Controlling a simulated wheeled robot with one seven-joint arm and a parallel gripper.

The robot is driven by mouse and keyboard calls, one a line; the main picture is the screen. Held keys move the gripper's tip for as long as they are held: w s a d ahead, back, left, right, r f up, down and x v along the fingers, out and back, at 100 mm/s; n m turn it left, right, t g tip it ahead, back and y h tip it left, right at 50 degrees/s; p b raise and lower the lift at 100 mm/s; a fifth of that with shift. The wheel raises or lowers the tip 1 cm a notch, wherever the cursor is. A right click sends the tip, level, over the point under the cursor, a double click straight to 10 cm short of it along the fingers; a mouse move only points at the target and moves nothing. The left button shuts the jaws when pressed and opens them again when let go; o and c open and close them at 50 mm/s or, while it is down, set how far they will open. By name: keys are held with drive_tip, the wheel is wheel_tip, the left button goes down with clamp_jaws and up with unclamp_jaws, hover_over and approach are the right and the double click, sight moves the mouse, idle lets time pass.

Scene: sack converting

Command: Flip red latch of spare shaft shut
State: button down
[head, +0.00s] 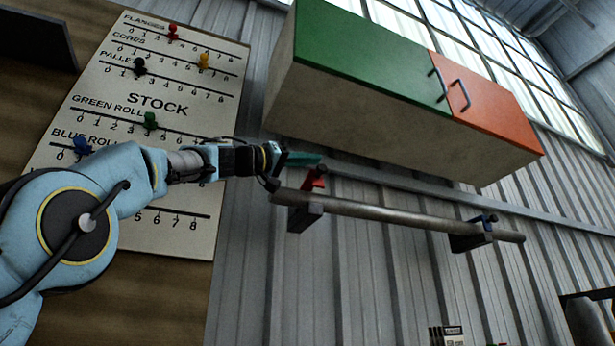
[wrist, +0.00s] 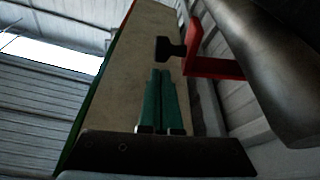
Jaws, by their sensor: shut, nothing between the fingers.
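The spare shaft (head: 400,213) is a long grey metal bar lying across two dark wall brackets. The red latch (head: 314,178) stands up above the shaft at the left bracket (head: 303,217), tilted rather than lying over the bar. In the wrist view the red latch (wrist: 212,67) is L-shaped with a black knob (wrist: 171,49), beside the large dark shaft (wrist: 262,65). My gripper (head: 318,158) has green fingers, shut and empty, just above and left of the latch. In the wrist view its fingertips (wrist: 163,73) point toward the knob; I cannot tell whether they touch it.
A wall cabinet with a green door (head: 365,50) and an orange door (head: 485,100) hangs close above the shaft. The right bracket (head: 470,236) carries a small dark latch. A stock board (head: 150,75) with coloured pegs is behind my arm.

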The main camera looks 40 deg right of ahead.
sight(316, 173)
drive_tip(key=f+m, duration=0.1)
drive_tip(key=f+m+g+b, duration=0.1)
drive_tip(key=m+b, duration=0.1)
drive_tip(key=shift+s+f+y, duration=0.25)
drive_tip(key=shift+f+y, duration=0.05)
drive_tip(key=shift+f, duration=0.1)
drive_tip(key=shift+s+a+f+b, duration=0.1)
drive_tip(key=shift+f+b, duration=0.45)
drive_tip(key=shift+b, duration=0.25)
drive_tip(key=shift+f, duration=0.2)
